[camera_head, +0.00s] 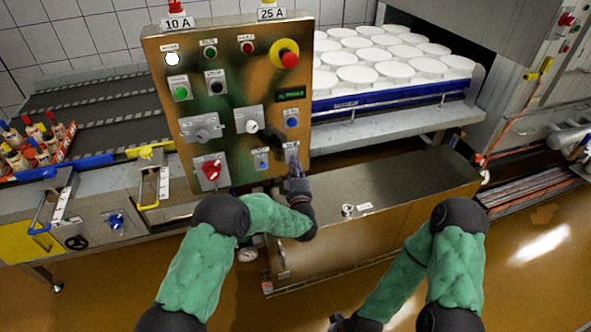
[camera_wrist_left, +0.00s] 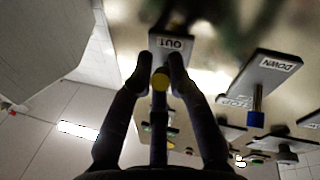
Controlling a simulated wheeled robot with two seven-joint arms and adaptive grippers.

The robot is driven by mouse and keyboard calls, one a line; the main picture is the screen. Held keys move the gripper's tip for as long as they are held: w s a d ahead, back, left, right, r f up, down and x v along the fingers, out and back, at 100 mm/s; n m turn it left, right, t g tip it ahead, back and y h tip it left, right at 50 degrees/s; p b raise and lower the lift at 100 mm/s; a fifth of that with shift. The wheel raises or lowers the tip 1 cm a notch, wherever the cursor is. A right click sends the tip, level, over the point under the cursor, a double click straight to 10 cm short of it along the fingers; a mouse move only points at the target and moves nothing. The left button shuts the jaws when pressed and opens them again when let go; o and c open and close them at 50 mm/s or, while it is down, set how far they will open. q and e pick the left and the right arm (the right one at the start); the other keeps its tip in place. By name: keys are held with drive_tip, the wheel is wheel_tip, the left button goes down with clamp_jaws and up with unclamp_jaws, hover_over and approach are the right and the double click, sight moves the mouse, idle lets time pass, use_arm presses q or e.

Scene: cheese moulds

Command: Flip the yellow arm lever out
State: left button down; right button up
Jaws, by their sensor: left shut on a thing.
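The yellow arm lever (camera_wrist_left: 160,80) shows in the left wrist view as a round yellow tip between my left fingertips. It stands out from a plate marked OUT (camera_wrist_left: 172,43), drawn upside down there. My left gripper (camera_wrist_left: 160,76) is shut on this lever. In the head view my left gripper (camera_head: 294,172) is at the lower right of the control panel (camera_head: 225,100), and it hides the lever tip. My right gripper (camera_head: 352,323) is low at the bottom edge, partly cut off, and its fingers cannot be made out.
A blue lever (camera_wrist_left: 255,119) on a plate marked DOWN is close beside the held one. Knobs, buttons and a red emergency stop (camera_head: 289,58) fill the panel. A metal cabinet (camera_head: 390,195) stands below right. White round moulds (camera_head: 358,74) lie on a blue-edged tray behind.

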use_arm(q)
drive_tip(key=shift+f, duration=0.3)
drive_tip(key=c, duration=1.3)
unclamp_jaws()
drive_tip(key=shift+o, duration=0.4)
drive_tip(key=shift+a, duration=0.1)
drive_tip(key=shift+r, duration=0.1)
drive_tip(key=s+d+f, duration=0.1)
drive_tip(key=s, duration=1.1)
drive_tip(key=shift+f, duration=0.25)
drive_tip(key=shift+w+d, duration=0.1)
